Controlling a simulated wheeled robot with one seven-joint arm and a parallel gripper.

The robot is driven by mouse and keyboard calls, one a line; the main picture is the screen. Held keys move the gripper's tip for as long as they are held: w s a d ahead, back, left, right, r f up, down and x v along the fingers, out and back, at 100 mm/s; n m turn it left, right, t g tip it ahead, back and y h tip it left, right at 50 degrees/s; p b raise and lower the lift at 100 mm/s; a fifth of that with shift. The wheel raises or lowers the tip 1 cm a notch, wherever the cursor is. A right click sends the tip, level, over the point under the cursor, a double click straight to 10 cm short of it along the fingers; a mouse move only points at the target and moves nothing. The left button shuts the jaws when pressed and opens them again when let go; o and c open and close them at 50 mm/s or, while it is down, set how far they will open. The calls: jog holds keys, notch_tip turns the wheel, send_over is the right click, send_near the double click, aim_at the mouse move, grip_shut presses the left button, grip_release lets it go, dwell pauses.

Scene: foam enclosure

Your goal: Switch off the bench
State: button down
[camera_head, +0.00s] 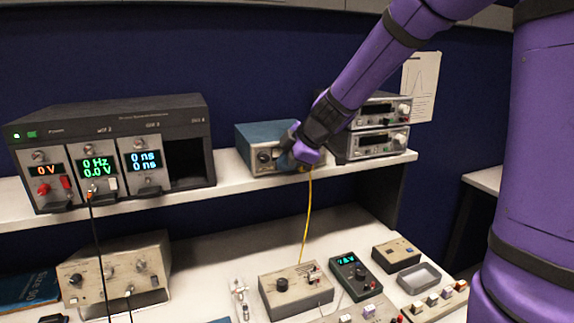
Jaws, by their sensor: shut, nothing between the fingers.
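My purple arm reaches down from the upper right, and my gripper (293,157) is shut and empty at the front of a blue instrument box (262,134) on the shelf. It hides the right part of that box's front; I cannot tell whether it touches. A grey rack (120,112) at the left has lit displays reading 0 V, 0 Hz with 0.0 V, and 0 ns, and a green light by "Power". A dark handheld meter (352,276) on the bench has a lit green display. A grey box with a knob (296,291) sits left of it.
Two stacked instruments (378,128) stand right of the blue box, partly behind my arm. A yellow cable (307,222) hangs from the shelf; a black cable (96,238) hangs from the rack.

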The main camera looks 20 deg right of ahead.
jog(key=shift+w+r, duration=0.15)
jog(key=shift+r, duration=0.05)
jog(key=shift+r, duration=0.6)
dwell(0.4)
